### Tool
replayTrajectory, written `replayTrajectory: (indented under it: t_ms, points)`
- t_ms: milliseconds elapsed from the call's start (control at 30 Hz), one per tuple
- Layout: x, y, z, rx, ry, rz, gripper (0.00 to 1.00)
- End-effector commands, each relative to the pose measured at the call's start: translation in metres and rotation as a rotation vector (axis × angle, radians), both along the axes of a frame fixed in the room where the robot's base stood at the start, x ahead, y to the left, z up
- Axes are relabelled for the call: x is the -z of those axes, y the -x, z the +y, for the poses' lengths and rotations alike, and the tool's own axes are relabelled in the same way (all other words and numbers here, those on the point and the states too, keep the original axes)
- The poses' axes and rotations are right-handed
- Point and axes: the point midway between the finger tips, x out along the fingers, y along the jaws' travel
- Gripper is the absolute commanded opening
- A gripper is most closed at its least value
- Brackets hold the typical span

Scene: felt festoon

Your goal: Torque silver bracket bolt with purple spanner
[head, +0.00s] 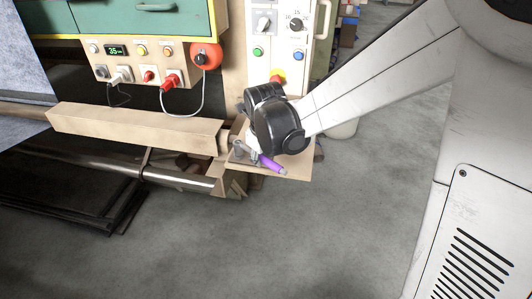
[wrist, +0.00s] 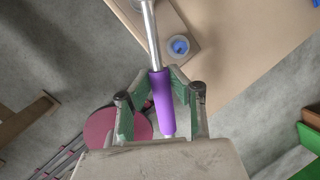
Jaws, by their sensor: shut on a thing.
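The spanner's purple handle (wrist: 162,105) lies between the green-padded fingers of my gripper (wrist: 160,82), which is shut on it. Its silver shaft (wrist: 152,38) runs up to the top edge of the wrist view, where its far end meets a grey rounded part (wrist: 146,4). I cannot tell whether it sits on a bolt. In the head view the purple handle (head: 271,164) sticks out below my black wrist, pointing down and right. The silver bracket and its bolt cannot be clearly made out; my wrist hides part of that spot.
A tan board (head: 297,168) lies under my gripper at the end of a long beige beam (head: 135,130). A control panel with a red knob (head: 206,55) stands behind. The floor in front is clear.

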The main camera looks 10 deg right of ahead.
Motion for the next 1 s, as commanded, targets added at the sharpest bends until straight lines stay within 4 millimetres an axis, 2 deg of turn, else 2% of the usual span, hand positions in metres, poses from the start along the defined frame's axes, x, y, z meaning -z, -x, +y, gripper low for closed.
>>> replayTrajectory:
  t_ms: [300,467,1000]
  points:
    - [0.001,0.011,0.017,0.192,-0.001,0.003,0.00]
    - [-0.001,0.011,0.016,0.190,-0.001,0.003,0.00]
    - [-0.024,0.010,0.016,0.188,-0.001,0.001,0.00]
